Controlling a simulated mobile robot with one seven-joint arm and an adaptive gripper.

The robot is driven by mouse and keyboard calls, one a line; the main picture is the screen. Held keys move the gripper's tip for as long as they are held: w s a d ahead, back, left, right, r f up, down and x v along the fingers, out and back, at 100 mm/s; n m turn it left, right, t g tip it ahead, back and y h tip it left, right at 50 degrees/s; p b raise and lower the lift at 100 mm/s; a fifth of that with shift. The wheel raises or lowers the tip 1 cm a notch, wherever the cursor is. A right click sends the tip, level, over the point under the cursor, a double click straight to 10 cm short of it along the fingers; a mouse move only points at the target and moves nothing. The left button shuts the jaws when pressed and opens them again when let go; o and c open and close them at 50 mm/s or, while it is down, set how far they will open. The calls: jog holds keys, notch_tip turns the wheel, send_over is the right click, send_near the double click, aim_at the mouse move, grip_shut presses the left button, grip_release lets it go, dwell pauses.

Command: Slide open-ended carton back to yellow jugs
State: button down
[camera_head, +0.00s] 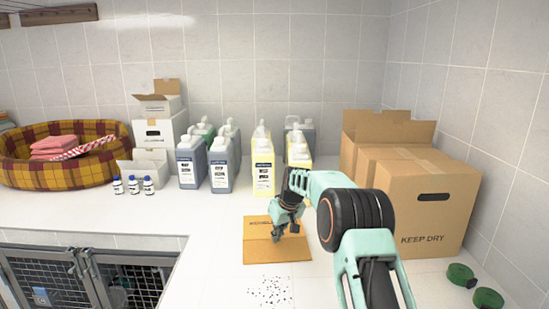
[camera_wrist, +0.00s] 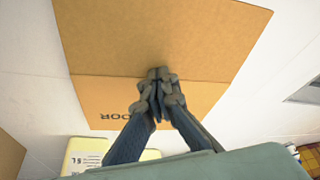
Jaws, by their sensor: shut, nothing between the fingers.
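The orange-brown carton (camera_head: 262,254) lies on the white counter in front of the yellow jugs, with a seam across its upper face and dark lettering on the half nearer the jugs. In the wrist view the carton (camera_wrist: 160,30) fills the upper middle. Its open end cannot be made out. My gripper (camera_head: 285,234) is shut and empty over the carton; its fingertips (camera_wrist: 158,76) meet near the seam. I cannot tell if they touch it. The yellow jugs (camera_head: 263,174) stand behind, with white caps and labels; one (camera_wrist: 82,158) shows at lower left in the wrist view.
Large brown boxes (camera_head: 430,205) stand close on the right, with green round items (camera_head: 461,274) in front. Grey jugs (camera_head: 220,170), small bottles (camera_head: 133,185) and a plaid basket (camera_head: 50,172) stand left. Dark specks (camera_head: 270,290) lie in front of the carton. Counter left of the carton is clear.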

jog(key=shift+w+f+p, duration=0.1)
jog(key=shift+w+p, duration=0.95)
jog(key=shift+w, duration=0.2)
jog(key=shift+w, duration=1.5)
